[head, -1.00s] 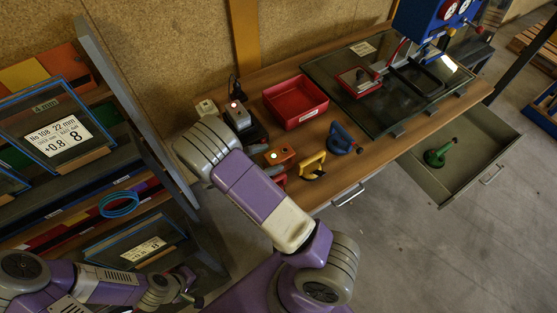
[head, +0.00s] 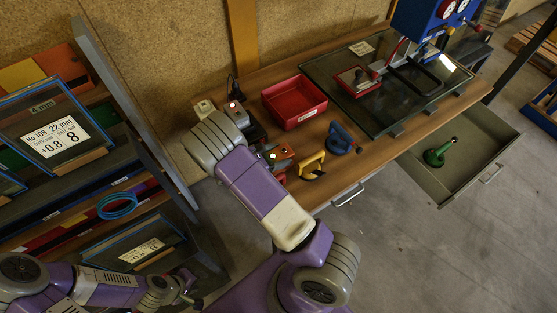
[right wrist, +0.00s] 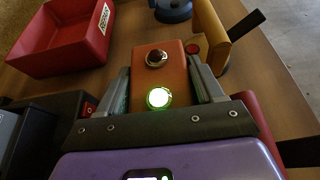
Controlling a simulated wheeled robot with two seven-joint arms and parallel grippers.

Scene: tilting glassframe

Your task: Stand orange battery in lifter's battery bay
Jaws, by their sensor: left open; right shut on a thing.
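In the right wrist view an orange block (right wrist: 176,75), which looks like the orange battery, sits between the fingers of my right gripper (right wrist: 160,72), which is shut on it. Its top has a dark red knob and a bright green light. My left gripper (head: 188,288) is open at lower left, far from the bench.
A glass pane (head: 400,122) covers the bench's right. An open drawer (head: 462,172) juts out in front.

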